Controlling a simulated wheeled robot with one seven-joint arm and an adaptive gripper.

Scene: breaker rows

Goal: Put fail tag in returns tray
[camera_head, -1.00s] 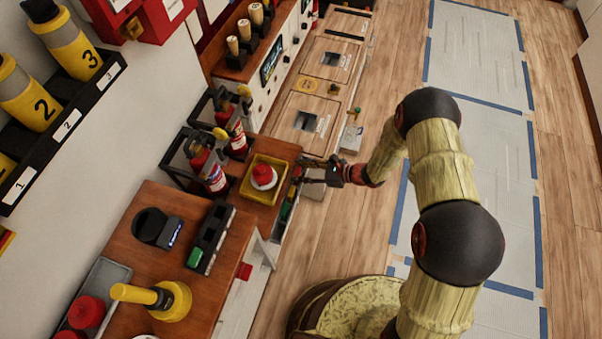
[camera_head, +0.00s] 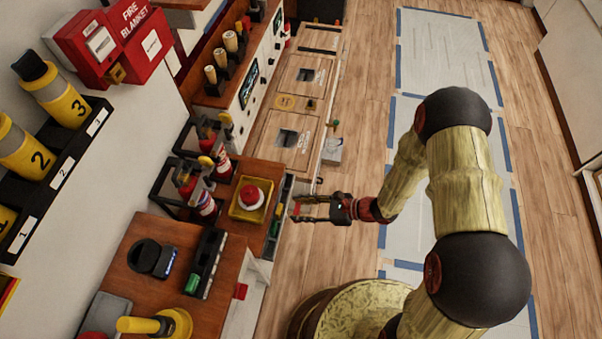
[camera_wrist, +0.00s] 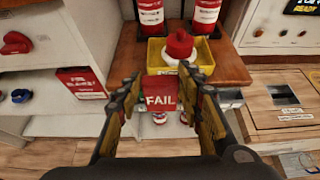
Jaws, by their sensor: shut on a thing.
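The fail tag (camera_wrist: 161,94) is a red card with white FAIL lettering, between the fingers of my gripper (camera_wrist: 160,82) in the wrist view. My gripper is shut on it and holds it upright in the air. In the head view my gripper (camera_head: 302,209) is beside the wooden bench's right edge, with a small red bit of the tag (camera_head: 297,209) at its tips. A yellow tray (camera_head: 235,211) on the bench holds a white-based red dome; it also shows in the wrist view (camera_wrist: 154,57), beyond the tag. I read no returns label on any tray.
Extinguishers (camera_head: 194,190) in black racks stand behind the yellow tray. A black holder (camera_head: 205,262) and a yellow-handled tool (camera_head: 150,325) are on the nearer bench. Cabinets with wooden tops (camera_head: 290,125) lie farther along. The floor right of the benches (camera_head: 335,270) is open.

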